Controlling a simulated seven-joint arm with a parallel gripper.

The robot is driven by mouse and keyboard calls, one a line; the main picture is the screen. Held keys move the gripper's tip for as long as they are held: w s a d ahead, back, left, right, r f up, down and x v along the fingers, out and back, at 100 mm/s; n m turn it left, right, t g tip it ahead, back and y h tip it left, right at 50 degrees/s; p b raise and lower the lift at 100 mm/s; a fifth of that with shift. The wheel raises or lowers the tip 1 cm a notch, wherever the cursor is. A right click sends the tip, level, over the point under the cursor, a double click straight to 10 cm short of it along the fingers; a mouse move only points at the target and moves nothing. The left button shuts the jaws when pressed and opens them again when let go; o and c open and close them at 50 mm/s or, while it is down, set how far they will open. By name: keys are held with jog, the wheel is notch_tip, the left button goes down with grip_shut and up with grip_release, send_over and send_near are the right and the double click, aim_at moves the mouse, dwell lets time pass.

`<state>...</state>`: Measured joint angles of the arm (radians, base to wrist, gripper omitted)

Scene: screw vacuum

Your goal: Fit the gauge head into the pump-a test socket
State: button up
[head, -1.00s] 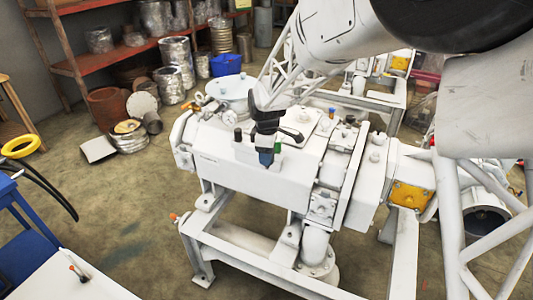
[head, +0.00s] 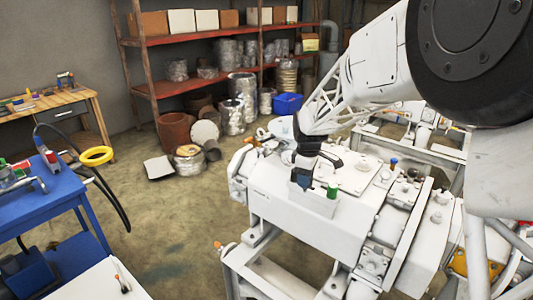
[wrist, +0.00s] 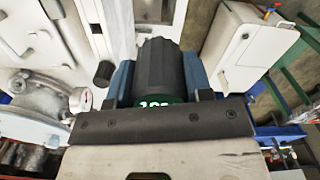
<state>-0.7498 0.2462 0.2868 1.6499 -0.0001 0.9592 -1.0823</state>
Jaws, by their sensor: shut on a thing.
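My gripper (head: 302,178) is above the top of the white pump housing (head: 290,208) in the head view, its blue fingertips pointing down. In the wrist view my gripper (wrist: 165,85) is shut on a dark ribbed cylinder with a green band and white marking, which looks like the gauge head (wrist: 158,68). The blue fingers lie on both sides of it. Its lower end is hidden. I cannot tell which fitting is the pump-a test socket.
Small blue (head: 393,163) and dark fittings stand on the pump's right part. A blue workbench (head: 60,200) is at left, shelves behind. The floor between is mostly clear.

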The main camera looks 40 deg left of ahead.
jog(key=w+a+r, duration=0.1)
jog(key=a+r, duration=0.2)
jog(key=a, duration=0.4)
jog(key=a+r, duration=0.3)
jog(key=a, duration=0.5)
jog(key=shift+w+r, duration=0.3)
jog(key=shift+w, duration=0.05)
jog(key=shift+w+a, duration=0.1)
jog(key=w+a+f, duration=0.1)
jog(key=w+a, duration=0.9)
jog(key=a, duration=0.1)
jog(key=shift+w+a+f, duration=0.2)
jog(key=shift+w+a, duration=0.05)
jog(key=shift+a, duration=0.05)
jog(key=shift+f, duration=1.8)
jog(key=shift+f, duration=0.55)
jog(key=o, duration=1)
jog(key=shift+r, duration=0.2)
